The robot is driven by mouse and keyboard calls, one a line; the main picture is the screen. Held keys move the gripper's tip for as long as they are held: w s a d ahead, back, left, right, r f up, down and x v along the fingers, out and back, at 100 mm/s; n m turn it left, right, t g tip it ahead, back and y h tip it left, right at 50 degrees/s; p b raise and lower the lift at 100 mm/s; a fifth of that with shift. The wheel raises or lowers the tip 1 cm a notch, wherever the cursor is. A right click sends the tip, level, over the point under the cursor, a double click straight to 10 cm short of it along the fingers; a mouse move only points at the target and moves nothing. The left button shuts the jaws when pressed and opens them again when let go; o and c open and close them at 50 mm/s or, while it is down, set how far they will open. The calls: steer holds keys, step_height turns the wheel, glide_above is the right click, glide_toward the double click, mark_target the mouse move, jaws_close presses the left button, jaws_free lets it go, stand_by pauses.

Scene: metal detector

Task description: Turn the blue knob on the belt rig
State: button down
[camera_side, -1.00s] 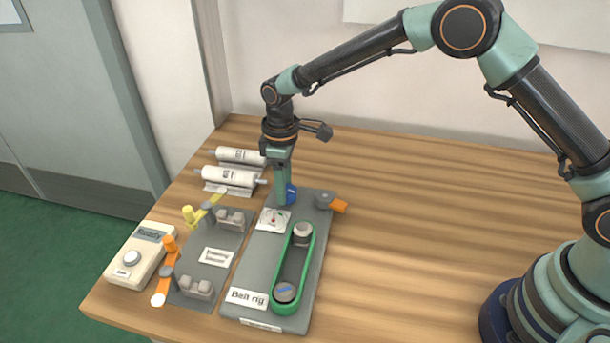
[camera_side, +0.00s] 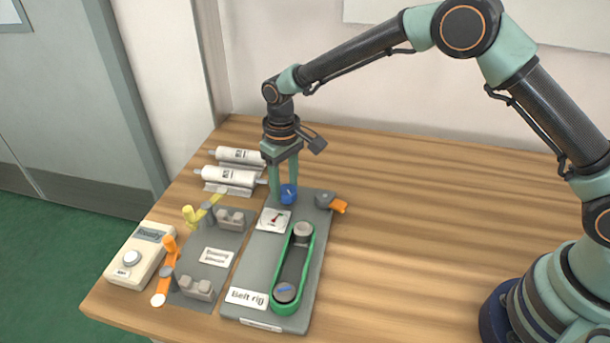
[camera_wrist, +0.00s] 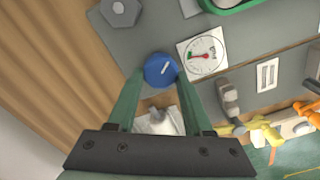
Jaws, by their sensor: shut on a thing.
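The belt rig (camera_side: 257,270) is a grey plate with a green belt loop (camera_side: 305,265) around two pulleys. The blue knob (camera_side: 288,194) stands near its far end, and it shows in the wrist view (camera_wrist: 160,70) with a white mark on top. My gripper (camera_side: 283,197) points down over it, shut on the knob with one finger on each side; the wrist view shows both fingertips (camera_wrist: 159,76) against its sides. A white dial (camera_wrist: 203,55) with a needle and coloured marks lies beside the knob, also seen in the side view (camera_side: 273,220).
An orange-tipped part (camera_side: 339,206) sits at the rig's far right corner. White rollers (camera_side: 230,176) lie at the back left. A grey plate with yellow and orange levers (camera_side: 213,257) and a "Ready" box (camera_side: 140,257) are to the left. The table right of the rig is clear.

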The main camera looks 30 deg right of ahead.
mark_target(285, 187)
steer(key=shift+m, duration=0.7)
steer(key=shift+w+r, duration=0.1)
steer(key=shift+c, duration=1.5)
jaws_free()
step_height(285, 187, up, 12)
